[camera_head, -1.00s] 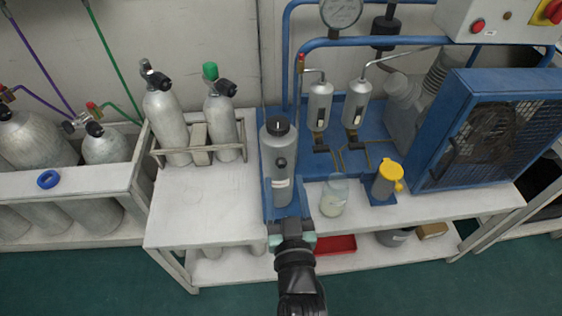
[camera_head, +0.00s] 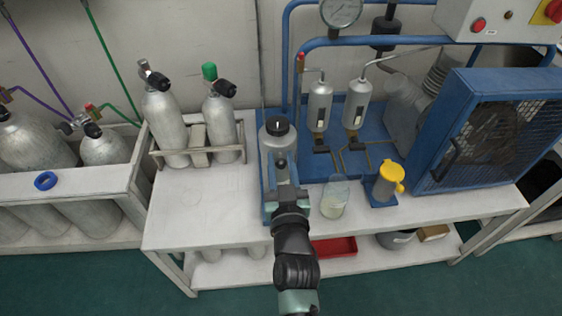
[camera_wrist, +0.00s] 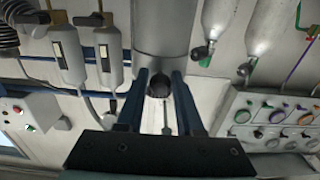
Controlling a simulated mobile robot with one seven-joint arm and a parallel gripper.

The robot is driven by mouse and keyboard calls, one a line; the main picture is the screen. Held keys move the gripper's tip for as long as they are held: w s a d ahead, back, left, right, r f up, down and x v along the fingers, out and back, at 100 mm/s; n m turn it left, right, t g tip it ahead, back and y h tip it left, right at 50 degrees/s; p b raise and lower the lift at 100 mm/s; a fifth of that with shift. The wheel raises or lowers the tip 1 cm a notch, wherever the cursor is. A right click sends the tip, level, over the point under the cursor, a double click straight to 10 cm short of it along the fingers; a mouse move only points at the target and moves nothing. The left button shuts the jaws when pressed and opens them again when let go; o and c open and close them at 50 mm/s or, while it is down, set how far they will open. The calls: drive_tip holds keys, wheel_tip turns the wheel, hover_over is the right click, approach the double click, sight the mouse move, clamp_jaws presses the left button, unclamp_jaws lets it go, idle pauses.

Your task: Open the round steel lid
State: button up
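The round steel lid seems to be the top of the grey upright canister (camera_head: 277,137), which carries a black knob (camera_head: 278,126). In the wrist view, which looks upside down, the canister (camera_wrist: 160,30) is at top centre with the dark knob (camera_wrist: 160,87) below it. My gripper (camera_wrist: 161,75) is open there, its two blue fingers apart on either side of the knob in the picture; I cannot tell whether they touch it. In the head view my arm is in front of the canister's lower part and the fingertips are hidden.
A glass beaker (camera_head: 335,198) and a yellow-topped cup (camera_head: 386,182) stand right of the canister. Two steel cylinders (camera_head: 167,125) stand in a rack at left. Blue pipes and a blue caged unit (camera_head: 480,130) are behind and right. The white bench (camera_head: 195,215) is clear at left.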

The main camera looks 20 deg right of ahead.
clamp_jaws()
idle(1.1)
